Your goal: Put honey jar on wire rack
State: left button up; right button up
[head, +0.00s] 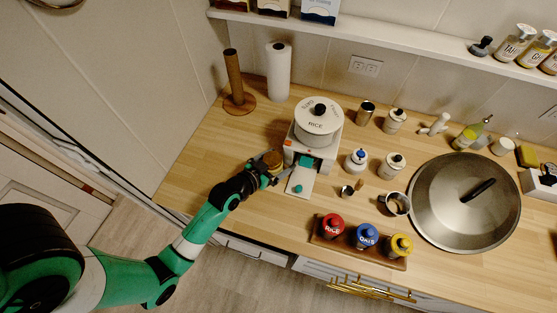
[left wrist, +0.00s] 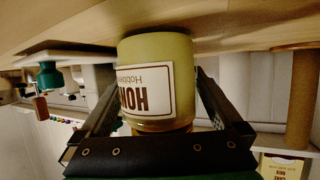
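The honey jar (head: 272,160) stands on the wooden counter beside the white scale-like appliance, partly hidden by my left gripper (head: 268,178). In the left wrist view, the jar (left wrist: 158,80) appears upside down, with a white label reading "HON" and its base at the counter. The fingers of my left gripper (left wrist: 158,85) lie on either side of the jar, with their tips close to its sides. I cannot tell whether they press on it. No wire rack is clearly recognisable; a gold, wire-like piece (head: 372,290) shows at the counter's front edge. My right gripper is not in view.
A paper towel roll (head: 278,72) and wooden holder (head: 234,82) are behind. A wooden tray (head: 318,240) holds three jars; a large domed lid (head: 462,215) lies right. The counter's left front is bare.

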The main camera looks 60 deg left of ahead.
pick_arm(q)
jog(key=shift+r, duration=0.1)
jog(key=shift+s+r, duration=0.15)
jog(key=v, duration=1.1)
jog(key=shift+s+d+r, duration=0.15)
jog(key=shift+s+d, duration=0.05)
jog(key=shift+s, duration=0.1)
